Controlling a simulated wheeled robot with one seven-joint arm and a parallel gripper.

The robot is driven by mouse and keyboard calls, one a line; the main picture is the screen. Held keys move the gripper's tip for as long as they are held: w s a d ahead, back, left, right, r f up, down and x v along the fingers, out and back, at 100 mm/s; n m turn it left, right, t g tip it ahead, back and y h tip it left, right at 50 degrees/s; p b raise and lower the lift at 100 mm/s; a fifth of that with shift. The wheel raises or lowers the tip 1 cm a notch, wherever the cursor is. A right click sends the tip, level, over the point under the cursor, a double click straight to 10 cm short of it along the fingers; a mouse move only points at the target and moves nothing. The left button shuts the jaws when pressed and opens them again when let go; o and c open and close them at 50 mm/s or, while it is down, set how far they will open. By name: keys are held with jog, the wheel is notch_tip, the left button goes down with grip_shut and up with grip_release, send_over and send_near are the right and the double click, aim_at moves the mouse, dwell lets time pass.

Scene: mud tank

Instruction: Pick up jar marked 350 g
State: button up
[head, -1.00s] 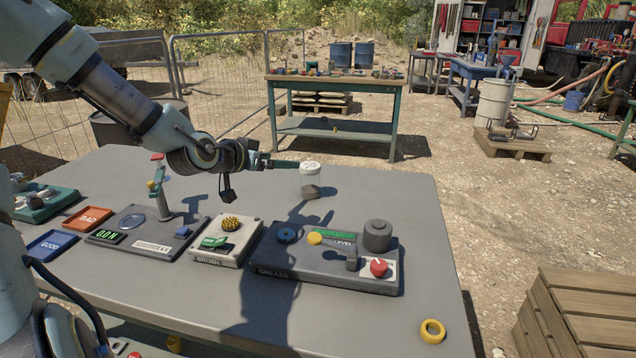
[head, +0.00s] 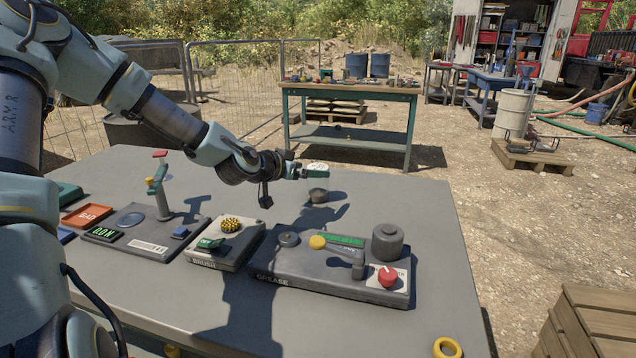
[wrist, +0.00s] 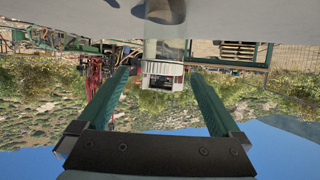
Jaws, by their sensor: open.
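A jar (head: 318,194) with a pale top and a dark lower part stands upright on the grey table (head: 400,215), behind the grease unit. Its marking cannot be read. My gripper (head: 314,173) is at the jar's upper part in the head view, with a green finger crossing in front of it. In the wrist view my gripper (wrist: 160,95) has its two green fingers wide apart. That view looks upside down, with the table at the top. A dark shape (wrist: 165,10) at the top middle may be the jar's lower part; I cannot tell for sure.
A stand with a post (head: 162,190) is to the left, beside a red BAD tray (head: 87,215). The table right of the jar is clear.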

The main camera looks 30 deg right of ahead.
aim_at(317, 167)
jog(key=p+x, duration=0.2)
jog(key=x, duration=0.3)
jog(key=shift+w+a, duration=0.1)
jog(key=shift+w, duration=0.05)
grip_shut()
dwell(0.7)
